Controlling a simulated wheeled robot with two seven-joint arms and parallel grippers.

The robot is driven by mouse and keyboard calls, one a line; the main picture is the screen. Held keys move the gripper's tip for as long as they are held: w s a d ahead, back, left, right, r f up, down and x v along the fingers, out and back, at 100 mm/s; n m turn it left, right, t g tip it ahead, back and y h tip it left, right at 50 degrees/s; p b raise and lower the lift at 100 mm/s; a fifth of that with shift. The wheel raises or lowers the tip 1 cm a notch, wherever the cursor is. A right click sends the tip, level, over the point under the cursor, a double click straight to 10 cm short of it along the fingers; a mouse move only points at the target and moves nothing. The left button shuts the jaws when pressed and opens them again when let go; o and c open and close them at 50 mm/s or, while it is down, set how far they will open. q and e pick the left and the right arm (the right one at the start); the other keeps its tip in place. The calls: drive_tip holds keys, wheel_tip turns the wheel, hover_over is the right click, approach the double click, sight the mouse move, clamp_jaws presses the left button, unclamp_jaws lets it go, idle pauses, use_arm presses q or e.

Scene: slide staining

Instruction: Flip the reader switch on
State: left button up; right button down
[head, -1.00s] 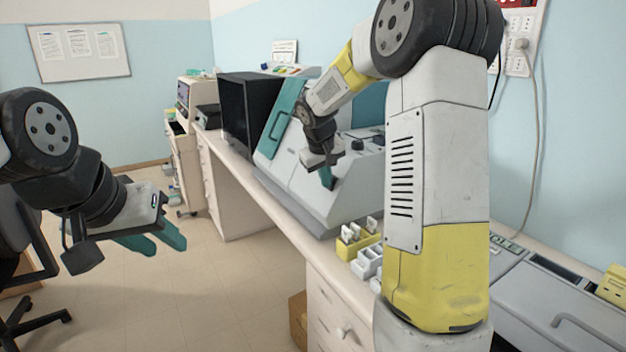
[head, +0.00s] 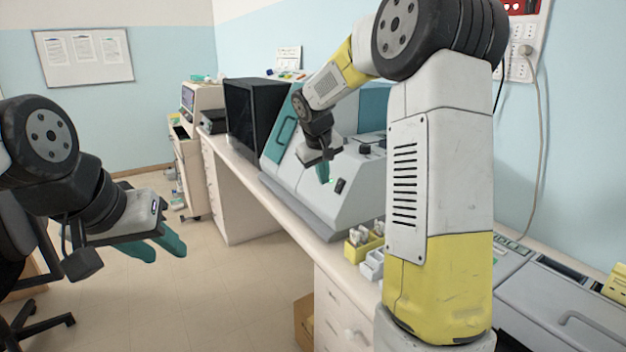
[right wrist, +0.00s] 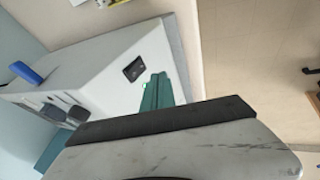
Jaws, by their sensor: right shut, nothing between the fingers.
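The reader (head: 304,192) is the large grey machine with teal panels on the bench. Its switch (head: 341,186) is a small black rocker on the sloping front; in the right wrist view the switch (right wrist: 134,68) sits in a dark frame. I cannot tell its position. A small green spot shows on the front close to my fingertips. My right gripper (head: 323,174) is shut and empty, just left of the switch and apart from it. In the right wrist view its teal fingers (right wrist: 157,92) are beside the switch. My left gripper (head: 166,246) is open and empty over the floor.
A yellow rack (head: 362,247) and a white rack (head: 371,265) stand on the bench in front of the reader. A black box-shaped device (head: 253,118) stands beyond it.

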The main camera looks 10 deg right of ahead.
drive_tip(key=a+v, duration=0.2)
drive_tip(key=v, duration=0.8)
drive_tip(key=shift+s+f, duration=0.4)
drive_tip(key=shift+f, duration=0.05)
drive_tip(key=s+f+m+y, duration=0.1)
drive_tip(key=s+y, duration=0.1)
drive_tip(key=s, duration=1.2)
drive_tip(key=s+f+m+t+y, duration=0.1)
drive_tip(key=s+f+y, duration=0.1)
drive_tip(key=s, duration=1.1)
drive_tip(key=shift+s+a+f+m+y, duration=0.3)
drive_tip(key=shift+s+a+m, duration=0.05)
drive_tip(key=shift+s+m, duration=0.05)
